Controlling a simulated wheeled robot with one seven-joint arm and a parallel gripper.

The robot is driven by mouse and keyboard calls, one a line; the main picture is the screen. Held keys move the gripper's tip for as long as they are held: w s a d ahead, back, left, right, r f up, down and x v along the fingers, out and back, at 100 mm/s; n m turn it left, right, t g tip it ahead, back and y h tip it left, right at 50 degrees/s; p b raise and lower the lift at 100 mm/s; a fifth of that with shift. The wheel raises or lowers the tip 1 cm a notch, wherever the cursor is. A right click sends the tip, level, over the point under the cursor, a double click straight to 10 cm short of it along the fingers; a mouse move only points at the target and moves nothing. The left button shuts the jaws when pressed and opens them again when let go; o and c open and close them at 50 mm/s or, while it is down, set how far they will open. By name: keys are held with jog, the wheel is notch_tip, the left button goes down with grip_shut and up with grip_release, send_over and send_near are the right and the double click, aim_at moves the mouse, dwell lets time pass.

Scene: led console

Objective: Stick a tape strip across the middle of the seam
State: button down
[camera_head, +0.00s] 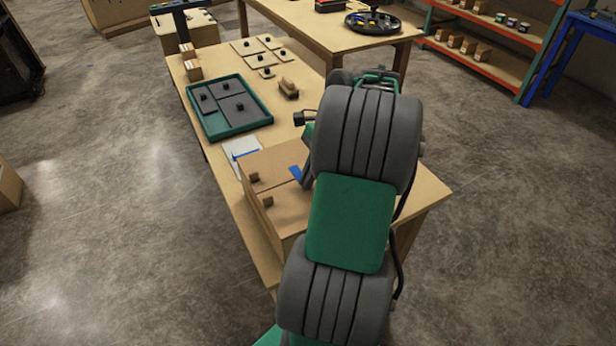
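A cardboard box (272,172) stands on the near part of the workbench, with small brown blocks on its left side. A short blue tape strip (296,172) shows on its top beside my arm; I cannot tell whether it is stuck down or held. The seam is mostly hidden. A white card (238,146) with blue strips on it lies just beyond the box. My gripper (307,174) is mostly hidden behind my arm, with only a grey part showing at the box's top by the blue strip. Whether its fingers are open or shut is hidden.
A green tray (247,125) with grey knobbed plates lies farther back on the workbench (224,183). Beyond it are tan knobbed plates (246,47) and a small brown block piece (288,89). A second table (300,20) and an orange-edged shelf (480,63) stand behind. My arm covers the bench's right side.

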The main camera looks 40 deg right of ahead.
jog(key=shift+s+a+f, duration=0.1)
jog(key=shift+f, duration=0.2)
dwell(0.6)
jog(key=c, duration=1.6)
grip_release()
jog(key=shift+r, duration=0.1)
jog(key=shift+o, duration=0.2)
jog(key=shift+r+p, duration=0.25)
jog(key=shift+p, duration=0.05)
jog(key=p+v, duration=0.4)
jog(key=v, duration=0.3)
jog(key=shift+d+r, duration=0.25)
